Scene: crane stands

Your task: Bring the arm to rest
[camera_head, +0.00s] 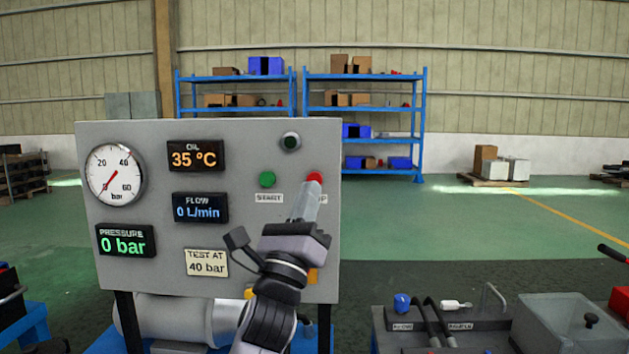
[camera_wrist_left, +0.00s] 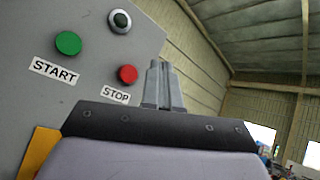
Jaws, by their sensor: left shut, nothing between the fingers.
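My left gripper (camera_head: 313,190) is raised in front of the grey control panel (camera_head: 130,275), its fingers together and empty. In the head view its tips overlap the lower edge of the red STOP button (camera_head: 315,177). In the left wrist view the fingers (camera_wrist_left: 161,66) stand just right of the red STOP button (camera_wrist_left: 128,74). I cannot tell whether they touch it. The green START button (camera_head: 267,179) is left of it. A dark round lamp (camera_head: 290,141) sits above. My right gripper is not in view.
The panel has a gauge (camera_head: 115,174) near zero and a pressure display (camera_head: 126,241) reading 0 bar. At the lower right is a bench with a tool tray (camera_head: 465,340) and a grey lidded box (camera_head: 568,310). Blue shelves (camera_head: 422,130) stand far behind; the floor between is open.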

